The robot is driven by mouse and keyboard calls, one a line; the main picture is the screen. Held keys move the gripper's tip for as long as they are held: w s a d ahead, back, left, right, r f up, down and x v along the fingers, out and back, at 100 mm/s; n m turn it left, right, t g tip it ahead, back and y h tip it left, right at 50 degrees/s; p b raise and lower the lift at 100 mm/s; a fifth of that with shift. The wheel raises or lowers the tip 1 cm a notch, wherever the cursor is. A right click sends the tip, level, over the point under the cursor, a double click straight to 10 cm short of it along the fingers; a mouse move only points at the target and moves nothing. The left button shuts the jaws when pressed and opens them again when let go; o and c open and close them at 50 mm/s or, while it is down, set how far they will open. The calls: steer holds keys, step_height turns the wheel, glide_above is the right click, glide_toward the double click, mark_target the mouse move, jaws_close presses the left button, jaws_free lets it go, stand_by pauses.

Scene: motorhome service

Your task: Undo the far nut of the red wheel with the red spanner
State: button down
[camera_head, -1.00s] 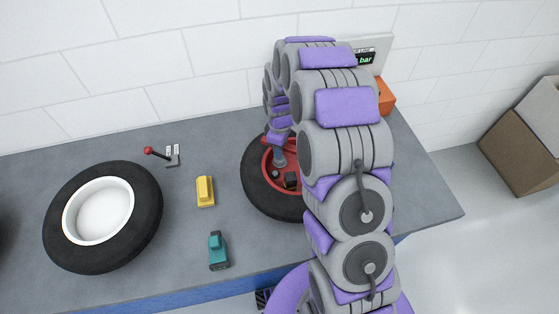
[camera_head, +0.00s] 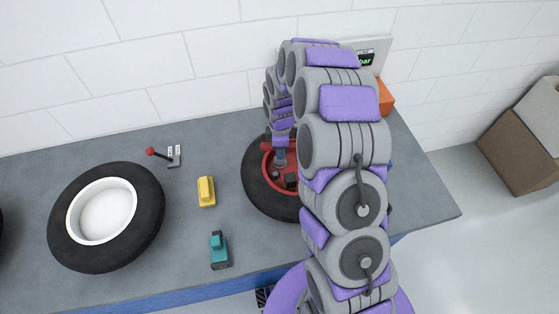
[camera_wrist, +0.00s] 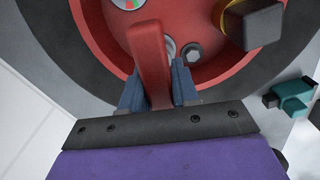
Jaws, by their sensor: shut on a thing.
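The red wheel, in a dark tyre (camera_head: 262,201), lies flat on the bench in the head view, partly hidden by my arm. Its red rim (camera_wrist: 98,38) fills the upper wrist view. My gripper (camera_wrist: 156,88) is over the rim, its blue-grey fingers shut on the red spanner (camera_wrist: 148,48). The spanner extends from between the fingers across the rim. A grey hex nut (camera_wrist: 191,52) shows just right of the spanner, apart from it in the picture. A pale round part is half hidden behind the spanner. Whether the spanner sits on a nut cannot be told.
A dark block with a yellow ring (camera_wrist: 255,25) stands on the wheel. On the bench are a white-rimmed wheel (camera_head: 71,236), a yellow block (camera_head: 206,192), a teal tool (camera_head: 219,250) and a red-knobbed lever (camera_head: 166,155). The bench's right end is clear.

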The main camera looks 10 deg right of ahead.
steer(key=shift+n, duration=0.3)
steer(key=shift+n+p, duration=0.55)
steer(key=shift+n, duration=0.55)
steer(key=shift+n+p, duration=0.45)
steer(key=shift+n, duration=0.35)
steer(key=shift+r, duration=0.15)
steer(key=shift+r+p, duration=0.65)
steer(key=shift+r, duration=1)
